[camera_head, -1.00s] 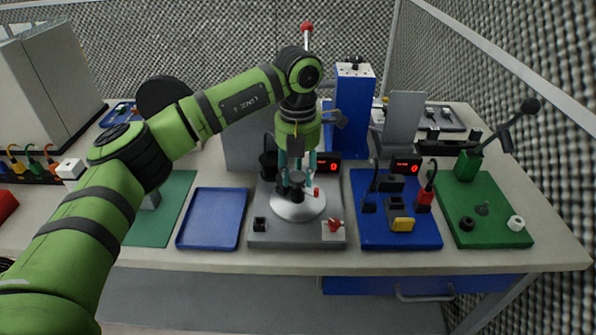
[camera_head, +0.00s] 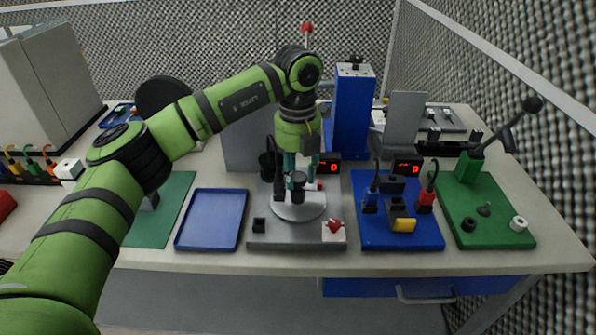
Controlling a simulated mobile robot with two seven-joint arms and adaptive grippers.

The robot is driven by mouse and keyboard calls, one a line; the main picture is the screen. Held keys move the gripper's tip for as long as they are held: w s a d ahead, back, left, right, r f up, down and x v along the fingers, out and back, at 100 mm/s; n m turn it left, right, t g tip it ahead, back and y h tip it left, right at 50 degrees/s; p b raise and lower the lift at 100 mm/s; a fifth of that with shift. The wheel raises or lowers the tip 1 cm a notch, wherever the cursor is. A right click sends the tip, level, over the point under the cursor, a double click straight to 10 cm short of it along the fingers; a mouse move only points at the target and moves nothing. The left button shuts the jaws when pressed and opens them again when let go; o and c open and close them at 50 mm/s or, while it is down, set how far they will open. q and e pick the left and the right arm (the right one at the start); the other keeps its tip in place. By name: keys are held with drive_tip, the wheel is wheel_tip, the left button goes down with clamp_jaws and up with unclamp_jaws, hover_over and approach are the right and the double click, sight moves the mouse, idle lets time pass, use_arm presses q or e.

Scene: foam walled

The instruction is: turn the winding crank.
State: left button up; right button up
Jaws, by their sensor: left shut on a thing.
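The winding crank station is a grey base plate (camera_head: 285,240) in the middle of the table, with a round silver disc (camera_head: 313,208) on it. My left gripper (camera_head: 297,182) points straight down over the disc. It is shut on the dark crank knob (camera_head: 298,190), which stands above the disc. The fingers and wrist hide much of the crank arm. A red display (camera_head: 329,168) stands behind the disc, and a red switch on a white block (camera_head: 333,228) sits at the plate's front right. My right gripper is not in view.
A blue tray (camera_head: 211,219) lies left of the station. A blue board with plugs (camera_head: 372,238) and a green board with a tall black lever (camera_head: 497,230) lie to the right. A tall blue box (camera_head: 352,110) stands behind. A foam wall (camera_head: 530,100) closes the right side.

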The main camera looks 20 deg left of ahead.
sight(298, 176)
use_arm(q)
drive_tip(key=shift+f+n, duration=0.1)
drive_tip(key=shift+n, duration=0.5)
idle(0.3)
drive_tip(key=o, duration=1.1)
drive_tip(key=shift+o, duration=0.2)
drive_tip(key=shift+r, duration=0.3)
wheel_tip(298, 176, up, 12)
drive_tip(key=shift+f, duration=0.25)
